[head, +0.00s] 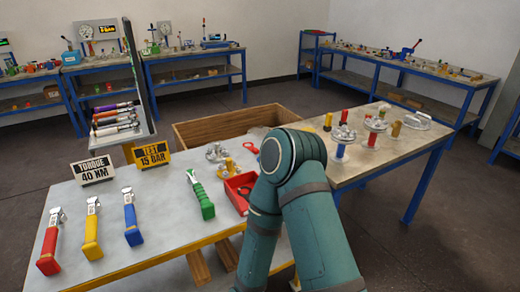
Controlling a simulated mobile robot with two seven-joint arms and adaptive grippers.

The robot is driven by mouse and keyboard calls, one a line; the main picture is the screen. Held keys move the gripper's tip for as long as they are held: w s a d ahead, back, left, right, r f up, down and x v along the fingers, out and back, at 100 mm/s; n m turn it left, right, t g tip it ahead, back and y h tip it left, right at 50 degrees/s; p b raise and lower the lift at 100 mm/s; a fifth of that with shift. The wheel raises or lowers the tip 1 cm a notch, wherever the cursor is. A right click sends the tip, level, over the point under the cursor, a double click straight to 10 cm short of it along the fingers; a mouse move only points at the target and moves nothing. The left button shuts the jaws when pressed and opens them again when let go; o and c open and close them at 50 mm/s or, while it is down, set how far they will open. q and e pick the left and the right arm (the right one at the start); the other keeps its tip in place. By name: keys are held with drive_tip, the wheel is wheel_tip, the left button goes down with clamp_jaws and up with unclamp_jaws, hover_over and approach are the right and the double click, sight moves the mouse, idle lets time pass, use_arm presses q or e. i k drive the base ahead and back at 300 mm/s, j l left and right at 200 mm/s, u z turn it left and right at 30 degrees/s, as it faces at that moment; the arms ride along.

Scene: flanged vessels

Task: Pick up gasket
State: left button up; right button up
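I cannot pick out a gasket for certain. A small flat red piece (251,148) lies on the bench behind the red tray, partly near my arm, and its exact shape is too small to tell. A red tray (232,204) with small parts in it sits at the bench's right part. Silvery flanged parts (217,153) stand behind it. A large teal link of my arm rises at the bottom centre and hides the bench behind it. Neither of my grippers shows in the head view.
Red (48,248), yellow (92,232), blue (131,222) and green (201,195) handled wrenches lie on the front bench. Signs (153,154) stand behind them. The right bench (375,160) holds flanged vessels (343,134). A wooden crate (215,128) stands behind.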

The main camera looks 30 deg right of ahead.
sight(251, 147)
drive_tip(key=z, duration=1)
